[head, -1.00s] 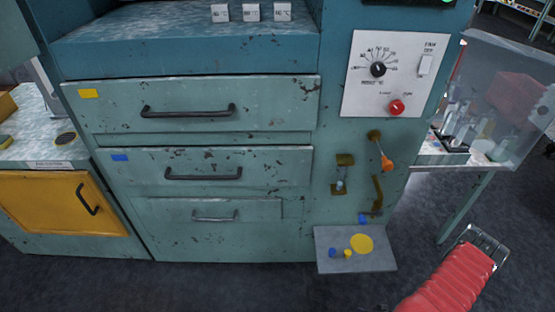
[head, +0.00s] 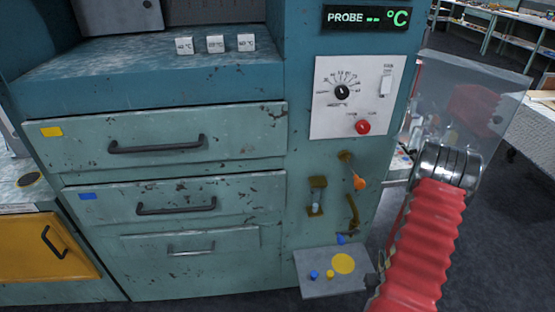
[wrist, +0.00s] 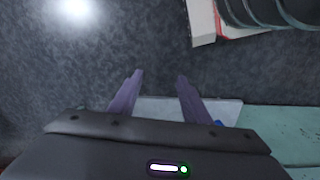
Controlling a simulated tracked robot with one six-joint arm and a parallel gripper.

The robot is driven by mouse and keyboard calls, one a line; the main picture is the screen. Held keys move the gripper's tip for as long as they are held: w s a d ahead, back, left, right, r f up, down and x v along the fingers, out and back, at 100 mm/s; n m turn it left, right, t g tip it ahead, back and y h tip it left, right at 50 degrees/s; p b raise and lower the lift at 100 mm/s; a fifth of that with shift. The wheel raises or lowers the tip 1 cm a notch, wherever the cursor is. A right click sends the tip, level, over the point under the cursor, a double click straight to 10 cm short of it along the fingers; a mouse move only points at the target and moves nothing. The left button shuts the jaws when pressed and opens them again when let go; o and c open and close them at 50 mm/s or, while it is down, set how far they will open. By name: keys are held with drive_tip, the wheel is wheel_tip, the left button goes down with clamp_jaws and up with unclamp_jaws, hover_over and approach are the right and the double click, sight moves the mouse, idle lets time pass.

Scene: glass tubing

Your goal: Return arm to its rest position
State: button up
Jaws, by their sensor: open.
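My arm shows in the head view as a red ribbed sleeve with a metal ringed joint, at the right in front of the cabinet. My gripper is not seen in the head view. In the wrist view my gripper (wrist: 158,85) has two purple fingers spread apart with nothing between them. They point over the dark speckled floor (wrist: 110,60). A pale grey shelf (wrist: 225,106) shows behind and below the fingers, with a bit of blue beside the right one.
A teal cabinet (head: 240,270) with drawers fills the middle. Its control panel (head: 330,115) has a red button (head: 363,127). A small grey shelf (head: 315,288) juts out low, with blue and yellow pieces. A clear box (head: 500,85) stands behind my arm.

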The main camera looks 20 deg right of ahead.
drive_tip(key=w+a+r, duration=0.2)
drive_tip(key=a+r, duration=0.2)
drive_tip(key=r, duration=0.4)
drive_tip(key=w+a+r+g, duration=0.1)
drive_tip(key=a+r, duration=0.3)
drive_tip(key=r, duration=0.5)
drive_tip(key=w+a+r, duration=0.2)
drive_tip(key=a+r, duration=0.2)
drive_tip(key=r, duration=0.4)
drive_tip(key=s+a+r+n+t, duration=0.2)
drive_tip(key=a+r+n+t, duration=0.2)
drive_tip(key=a+r, duration=2.1)
drive_tip(key=r+t, duration=0.1)
drive_tip(key=t, duration=0.2)
drive_tip(key=shift+a+n+y, duration=0.15)
drive_tip(key=shift+n+y, duration=0.25)
drive_tip(key=shift+c, duration=0.2)
